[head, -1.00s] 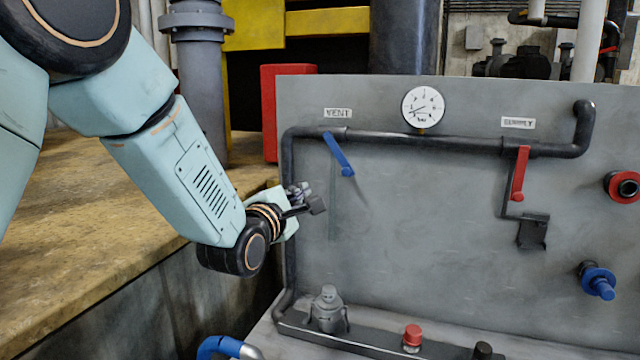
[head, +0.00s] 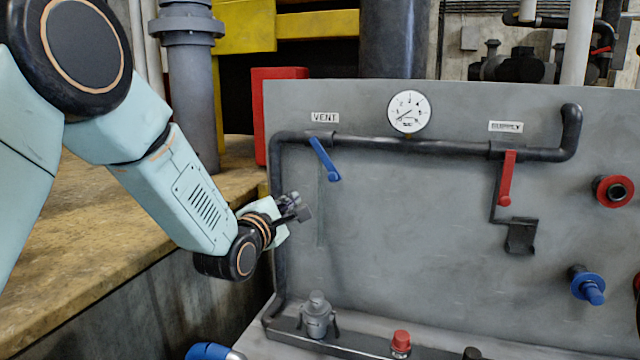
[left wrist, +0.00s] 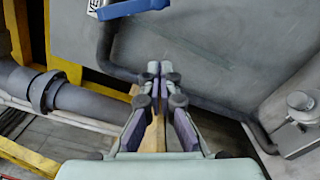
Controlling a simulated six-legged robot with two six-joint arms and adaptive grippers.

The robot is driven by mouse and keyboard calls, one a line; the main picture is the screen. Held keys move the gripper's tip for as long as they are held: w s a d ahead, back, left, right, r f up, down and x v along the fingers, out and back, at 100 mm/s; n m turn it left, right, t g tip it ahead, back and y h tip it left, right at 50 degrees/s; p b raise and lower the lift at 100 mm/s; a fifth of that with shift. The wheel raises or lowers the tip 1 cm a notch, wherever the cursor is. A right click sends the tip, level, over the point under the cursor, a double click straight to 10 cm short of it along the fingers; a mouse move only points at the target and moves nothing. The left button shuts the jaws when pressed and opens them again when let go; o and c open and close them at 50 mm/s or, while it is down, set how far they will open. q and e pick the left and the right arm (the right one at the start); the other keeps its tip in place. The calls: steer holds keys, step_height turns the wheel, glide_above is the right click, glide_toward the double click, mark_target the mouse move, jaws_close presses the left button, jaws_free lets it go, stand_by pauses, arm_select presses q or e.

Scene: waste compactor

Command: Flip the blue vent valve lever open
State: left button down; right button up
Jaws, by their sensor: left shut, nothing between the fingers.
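The blue vent valve lever (head: 324,158) hangs from the dark pipe under the VENT label (head: 324,117), slanting down to the right. In the left wrist view the blue lever (left wrist: 134,8) shows at the top edge, beyond the fingertips. My left gripper (head: 303,209) is below and a little left of the lever's free end, apart from it. In the left wrist view its fingers (left wrist: 160,68) are together with nothing between them. My right gripper is not in view.
A round gauge (head: 409,111) sits above the pipe. A red lever (head: 507,178) hangs under the right label. Red (head: 613,190) and blue (head: 588,285) fittings stick out at the right. A grey fitting (head: 317,315) stands on the ledge below. The middle of the panel is clear.

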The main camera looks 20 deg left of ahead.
mark_target(324, 160)
arm_select(q)
steer(key=w+d+r+p, duration=0.1)
steer(key=w+d+p, duration=0.1)
steer(key=w+d, duration=0.2)
steer(key=w, duration=0.3)
steer(key=shift+w+r, duration=0.3)
steer(key=shift+r, duration=0.05)
